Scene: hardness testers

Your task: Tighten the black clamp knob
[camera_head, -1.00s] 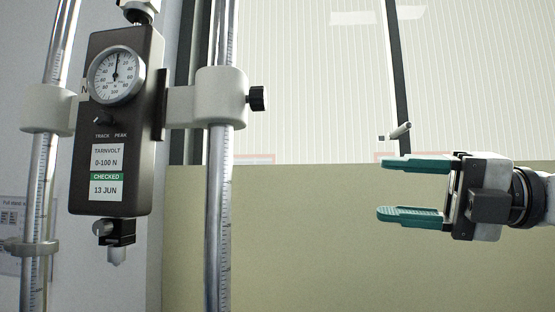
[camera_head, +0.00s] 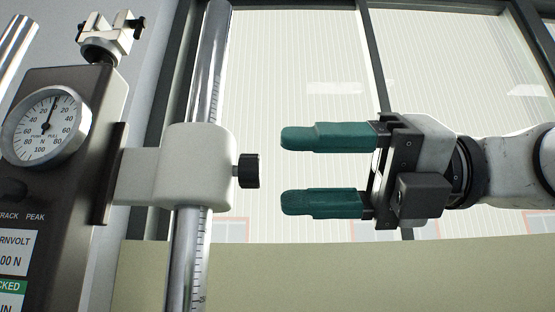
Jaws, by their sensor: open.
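The black clamp knob (camera_head: 248,171) sticks out on a short stem from the right side of the white clamp block (camera_head: 182,168). The block sits around the right-hand steel column (camera_head: 188,250). My gripper (camera_head: 288,172) comes in from the right with its two green fingers apart, one above the other. It is empty. The fingertips are a short gap to the right of the knob, and the knob is level with the space between them. Nothing hides the knob.
The dark force gauge (camera_head: 60,150) with its round dial (camera_head: 45,127) hangs left of the clamp block. A second steel column (camera_head: 14,40) shows at the top left. A window (camera_head: 300,60) and a pale yellow wall (camera_head: 350,275) lie behind. The space around my fingers is clear.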

